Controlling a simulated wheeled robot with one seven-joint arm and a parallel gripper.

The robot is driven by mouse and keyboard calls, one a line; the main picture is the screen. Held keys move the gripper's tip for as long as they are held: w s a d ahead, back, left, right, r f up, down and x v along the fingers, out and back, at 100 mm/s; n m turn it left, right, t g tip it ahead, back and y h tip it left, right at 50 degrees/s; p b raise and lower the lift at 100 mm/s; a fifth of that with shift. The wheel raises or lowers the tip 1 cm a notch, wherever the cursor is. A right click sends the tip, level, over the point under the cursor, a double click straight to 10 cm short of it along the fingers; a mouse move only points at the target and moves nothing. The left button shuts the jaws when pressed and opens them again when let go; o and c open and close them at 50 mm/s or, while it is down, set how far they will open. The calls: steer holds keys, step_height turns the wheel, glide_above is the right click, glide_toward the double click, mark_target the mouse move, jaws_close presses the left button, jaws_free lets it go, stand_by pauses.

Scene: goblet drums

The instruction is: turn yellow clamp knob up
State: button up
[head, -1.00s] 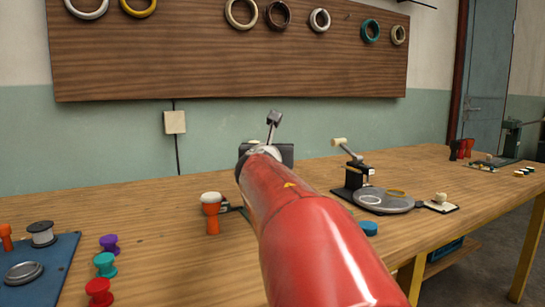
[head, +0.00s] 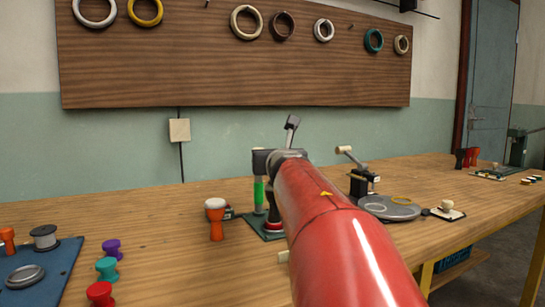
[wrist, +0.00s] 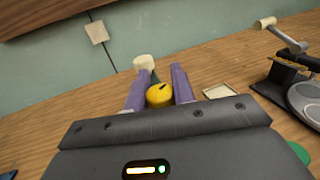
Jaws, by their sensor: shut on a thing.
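The yellow clamp knob (wrist: 159,96) is round, with a small dark mark on top. In the wrist view it sits between the two purple fingers of my gripper (wrist: 160,82), which is shut on it. The knob's exact angle is too small to tell. In the head view my red arm covers the knob and most of the gripper.
An orange goblet drum (head: 216,220) stands just left of the stand. A turntable-like device (head: 390,208) with a lever stands to the right. Coloured spools (head: 107,268) and a blue mat (head: 62,262) lie at the left.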

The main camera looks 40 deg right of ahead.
steer(key=shift+n+t+y, duration=0.3)
steer(key=shift+n+y, duration=0.1)
steer(key=shift+y, duration=0.2)
steer(key=n+y, duration=0.1)
steer(key=y, duration=0.1)
steer(key=n+t+y+b, duration=0.1)
steer(key=shift+w+a+f+n+y, duration=0.1)
steer(key=shift+a+n+y, duration=0.05)
steer(key=shift+n+y, duration=0.2)
steer(key=n+y, duration=0.1)
steer(key=y, duration=0.1)
steer(key=n+y, duration=0.1)
steer(key=y, duration=0.1)
steer(key=shift+a+n+t+y, duration=0.15)
steer(key=shift+n+t+y, duration=0.1)
steer(key=shift+n+t, duration=0.15)
steer(key=n+y, duration=0.2)
steer(key=y, duration=0.1)
steer(key=n+y, duration=0.1)
steer(key=y, duration=0.1)
steer(key=shift+a+g, duration=0.3)
steer(key=shift+g, duration=0.1)
steer(key=shift+a+n+g+y+p, duration=0.2)
steer(key=shift+n+g+y, duration=0.25)
steer(key=shift+n+y, duration=0.4)
steer(key=shift+a+n+g+y+p, duration=0.1)
steer(key=shift+n+g+y+p, duration=0.15)
steer(key=shift+n+g+y, duration=0.55)
steer(key=shift+y, duration=0.55)
steer(key=o, duration=1)
